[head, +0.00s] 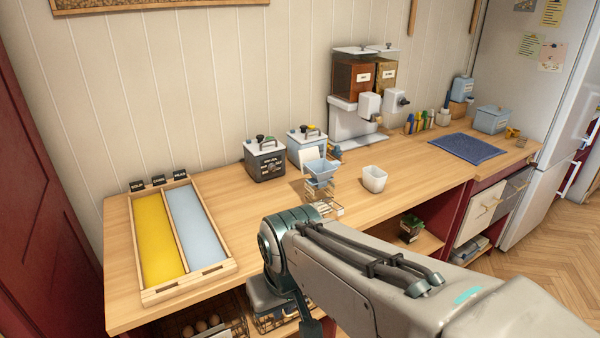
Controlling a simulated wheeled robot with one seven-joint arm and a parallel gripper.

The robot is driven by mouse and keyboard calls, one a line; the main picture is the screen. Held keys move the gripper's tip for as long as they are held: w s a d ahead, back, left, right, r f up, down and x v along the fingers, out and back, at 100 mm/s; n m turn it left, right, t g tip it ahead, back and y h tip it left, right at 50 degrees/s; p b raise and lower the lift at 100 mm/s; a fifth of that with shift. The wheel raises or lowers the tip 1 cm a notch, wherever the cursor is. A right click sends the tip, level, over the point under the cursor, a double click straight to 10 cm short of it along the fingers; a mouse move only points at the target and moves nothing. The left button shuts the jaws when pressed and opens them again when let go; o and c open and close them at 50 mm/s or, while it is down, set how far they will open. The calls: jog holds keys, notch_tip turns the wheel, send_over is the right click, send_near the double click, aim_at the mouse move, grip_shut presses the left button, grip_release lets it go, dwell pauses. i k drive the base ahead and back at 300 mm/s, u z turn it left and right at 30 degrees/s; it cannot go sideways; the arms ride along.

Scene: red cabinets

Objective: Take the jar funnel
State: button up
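A light blue, square, flared piece (321,169) stands near the middle of the wooden counter. It looks like the jar funnel, though its lower part is hard to make out. It sits at the top of a small stack of thin, pale and tan layers (320,196). My arm crosses the lower right of the head view, in front of the counter, and bends downward below the stack. My gripper's fingers are not in view.
A wooden tray (228,266) with yellow and blue panels lies left. Black (266,160) and light blue (300,145) lidded boxes stand behind the funnel. A white cup (374,179) stands right of it, before a dispenser (352,122). A blue mat (467,146) lies farther right.

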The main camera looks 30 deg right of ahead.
aim_at(321, 170)
jog(key=k, duration=1.15)
jog(key=z, duration=0.6)
jog(key=i, duration=0.55)
jog(key=z, duration=0.95)
jog(key=i, duration=1.7)
jog(key=u, duration=0.8)
